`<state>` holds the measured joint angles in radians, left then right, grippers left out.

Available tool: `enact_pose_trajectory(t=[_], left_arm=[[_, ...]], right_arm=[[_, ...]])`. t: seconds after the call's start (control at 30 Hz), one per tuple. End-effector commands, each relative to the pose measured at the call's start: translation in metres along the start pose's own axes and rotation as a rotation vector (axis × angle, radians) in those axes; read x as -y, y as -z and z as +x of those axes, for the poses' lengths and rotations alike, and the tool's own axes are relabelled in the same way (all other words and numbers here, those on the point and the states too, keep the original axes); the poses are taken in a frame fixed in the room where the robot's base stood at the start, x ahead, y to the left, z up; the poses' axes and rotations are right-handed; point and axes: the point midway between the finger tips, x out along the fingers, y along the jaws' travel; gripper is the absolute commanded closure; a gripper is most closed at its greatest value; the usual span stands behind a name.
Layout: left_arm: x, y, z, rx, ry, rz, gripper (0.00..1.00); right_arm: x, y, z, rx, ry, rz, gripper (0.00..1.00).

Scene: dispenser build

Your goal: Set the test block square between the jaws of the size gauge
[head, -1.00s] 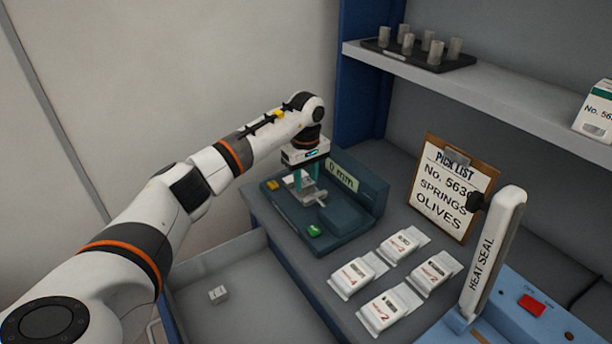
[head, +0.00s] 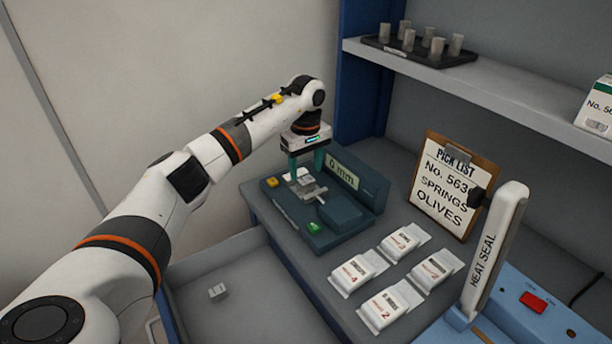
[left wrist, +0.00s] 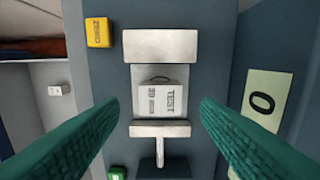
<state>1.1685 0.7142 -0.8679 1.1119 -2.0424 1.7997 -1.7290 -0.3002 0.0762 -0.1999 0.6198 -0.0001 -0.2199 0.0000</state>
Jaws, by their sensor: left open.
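The size gauge (head: 340,232) is a dark teal bench device with two pale metal jaws and a display reading 0 mm. In the left wrist view, the test block (left wrist: 160,97), a pale block marked TEST, sits between the plain upper jaw (left wrist: 160,46) and the lower jaw with a rod (left wrist: 160,130). It looks nearly square to them, with small gaps; contact is hard to tell. My left gripper (head: 306,164) is open above the jaws. In the left wrist view its green fingers stand apart on either side of the block. My right gripper is not in view.
The gauge has a yellow ZERO button (left wrist: 98,32) and a green button (head: 314,228). A small pale block (head: 218,292) lies in the open drawer at lower left. Several white packets (head: 390,304), a pick list clipboard (head: 452,190) and a heat sealer (head: 490,255) stand to the right.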

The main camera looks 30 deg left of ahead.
Motion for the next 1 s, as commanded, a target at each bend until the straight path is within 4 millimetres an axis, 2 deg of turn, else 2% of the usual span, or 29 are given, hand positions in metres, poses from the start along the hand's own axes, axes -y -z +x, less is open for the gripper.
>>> enact_pose_trajectory(t=[0.2,0.4,0.6,1.0], left_arm=[[0.001,-0.001,-0.049,0.003,0.005,-0.001,0.42],[0.001,0.0,-0.081,0.001,0.002,-0.001,0.42],[0.0,0.0,-0.092,0.0,-0.001,-0.001,0.42],[0.0,0.0,-0.092,0.0,0.0,0.0,0.42]], right_arm=[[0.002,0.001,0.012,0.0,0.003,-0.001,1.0],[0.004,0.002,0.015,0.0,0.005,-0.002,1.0],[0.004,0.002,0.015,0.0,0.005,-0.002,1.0],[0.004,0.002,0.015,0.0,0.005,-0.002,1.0]])
